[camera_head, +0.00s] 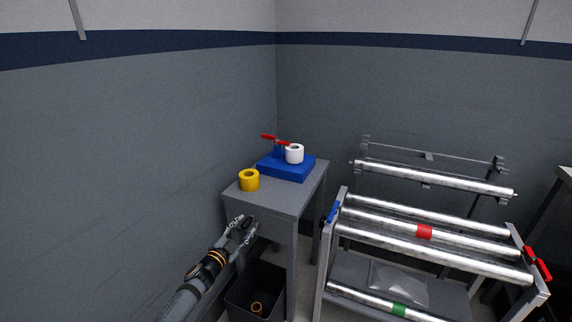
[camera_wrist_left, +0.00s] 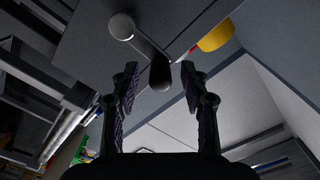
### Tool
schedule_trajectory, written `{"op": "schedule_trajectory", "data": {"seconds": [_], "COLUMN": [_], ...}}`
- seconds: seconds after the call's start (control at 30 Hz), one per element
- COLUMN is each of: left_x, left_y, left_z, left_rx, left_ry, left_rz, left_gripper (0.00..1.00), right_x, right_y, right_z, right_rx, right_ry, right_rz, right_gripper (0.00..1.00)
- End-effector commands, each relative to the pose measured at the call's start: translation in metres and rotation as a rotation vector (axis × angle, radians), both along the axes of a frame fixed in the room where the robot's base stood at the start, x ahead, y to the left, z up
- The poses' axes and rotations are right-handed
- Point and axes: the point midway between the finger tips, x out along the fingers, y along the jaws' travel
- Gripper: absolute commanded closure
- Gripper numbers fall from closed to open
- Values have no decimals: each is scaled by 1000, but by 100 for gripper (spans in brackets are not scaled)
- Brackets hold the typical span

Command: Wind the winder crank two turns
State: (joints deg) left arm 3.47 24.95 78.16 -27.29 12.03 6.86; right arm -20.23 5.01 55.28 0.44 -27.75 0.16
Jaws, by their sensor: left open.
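The winder crank shows in the left wrist view, with a pale round hub (camera_wrist_left: 121,26), a short arm and a dark knob (camera_wrist_left: 160,72). It is on the side of the grey stand (camera_head: 275,203). My left gripper (camera_head: 244,229) is open beside that side of the stand in the head view. In the left wrist view its two fingers (camera_wrist_left: 159,76) show on either side of the dark knob, with gaps on both sides. I cannot tell how deep the knob lies between them. In the head view the crank is hard to make out behind the gripper. My right gripper is not in view.
On the stand are a yellow roll (camera_head: 249,181), a blue block (camera_head: 271,170), a white roll (camera_head: 294,154) and a red lever (camera_head: 268,138). A dark bin (camera_head: 270,281) holding an orange ring stands below. A rack with silver rollers (camera_head: 388,241) is at right. A wall is at left.

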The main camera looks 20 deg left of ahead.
Motion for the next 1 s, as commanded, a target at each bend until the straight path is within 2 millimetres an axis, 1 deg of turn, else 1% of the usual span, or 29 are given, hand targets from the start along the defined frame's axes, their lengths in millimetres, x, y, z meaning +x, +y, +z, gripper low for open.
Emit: {"op": "schedule_trajectory", "data": {"seconds": [0.1, 0.23, 0.27, 0.3, 0.7, 0.83, 1.0], "left_x": [-11, -27, -29, -33, -72, -79, -79], "left_y": [2, 2, 1, 2, 5, 6, 6], "left_z": [-5, -6, -1, 4, 4, 1, -1], "left_rx": [3, 2, 1, -1, -1, 0, 0], "left_ry": [0, 3, 3, 7, 4, 2, 1], "left_rz": [1, -3, -5, -4, -1, 1, 1], "left_gripper": [55, 55, 55, 55, 55, 55, 55], "right_x": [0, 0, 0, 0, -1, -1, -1], "right_y": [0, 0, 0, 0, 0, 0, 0], "right_z": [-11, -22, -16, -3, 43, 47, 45], "right_rx": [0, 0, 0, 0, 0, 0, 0], "right_ry": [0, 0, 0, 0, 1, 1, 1], "right_rz": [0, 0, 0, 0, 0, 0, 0], "right_gripper": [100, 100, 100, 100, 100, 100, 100]}}
